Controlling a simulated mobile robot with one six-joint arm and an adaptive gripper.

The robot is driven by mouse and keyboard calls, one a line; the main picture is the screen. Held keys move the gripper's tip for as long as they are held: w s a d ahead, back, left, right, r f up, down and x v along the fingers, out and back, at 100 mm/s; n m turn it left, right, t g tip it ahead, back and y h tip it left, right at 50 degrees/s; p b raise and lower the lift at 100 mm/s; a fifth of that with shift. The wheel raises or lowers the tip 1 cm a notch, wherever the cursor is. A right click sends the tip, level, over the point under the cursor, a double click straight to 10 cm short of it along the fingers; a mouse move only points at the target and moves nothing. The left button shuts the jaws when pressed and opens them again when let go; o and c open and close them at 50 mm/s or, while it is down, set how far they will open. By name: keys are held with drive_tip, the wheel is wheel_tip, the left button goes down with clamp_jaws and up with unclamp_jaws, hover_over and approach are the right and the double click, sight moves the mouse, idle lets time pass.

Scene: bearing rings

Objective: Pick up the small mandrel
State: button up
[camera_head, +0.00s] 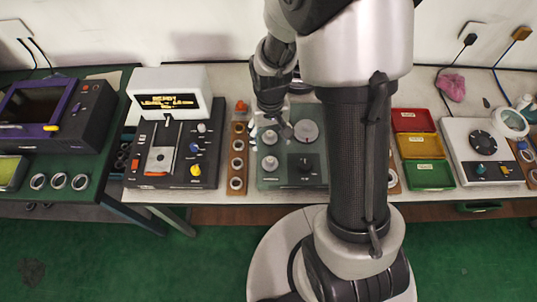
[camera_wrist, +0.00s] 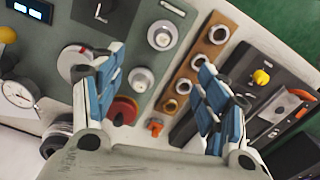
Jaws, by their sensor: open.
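My gripper (camera_head: 270,127) is open and empty above the back left of the grey-green fixture plate (camera_head: 258,181). In the wrist view its blue-padded fingers (camera_wrist: 158,70) are spread wide. Two silver round mandrel-like posts stand on the plate's left side in the head view: a rear one (camera_head: 270,138) and a front one (camera_head: 270,163). In the wrist view the rear post (camera_wrist: 140,80) shows between the fingers, apart from both, and the front post (camera_wrist: 162,35) lies beyond the fingertips. I cannot tell for certain which is the small mandrel.
A large silver disc (camera_head: 306,131) and a black knob (camera_head: 305,164) share the plate. A wooden rack of rings (camera_head: 237,160) stands close beside it. A dark control box (camera_head: 178,150) and coloured bins (camera_head: 420,147) flank the area.

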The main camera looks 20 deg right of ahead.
sight(270, 159)
wheel_tip(270, 159, down, 8)
drive_tip(key=shift+f+b, duration=0.1)
drive_tip(key=shift+b, duration=0.8)
drive_tip(key=f, duration=0.2)
drive_tip(key=s+f+b, duration=0.1)
drive_tip(key=f, duration=0.1)
drive_tip(key=shift+a+f, duration=0.15)
drive_tip(key=shift+f+b, duration=0.35)
drive_tip(key=shift+f, duration=0.1)
drive_tip(key=shift+c, duration=0.5)
drive_tip(key=c, duration=1.3)
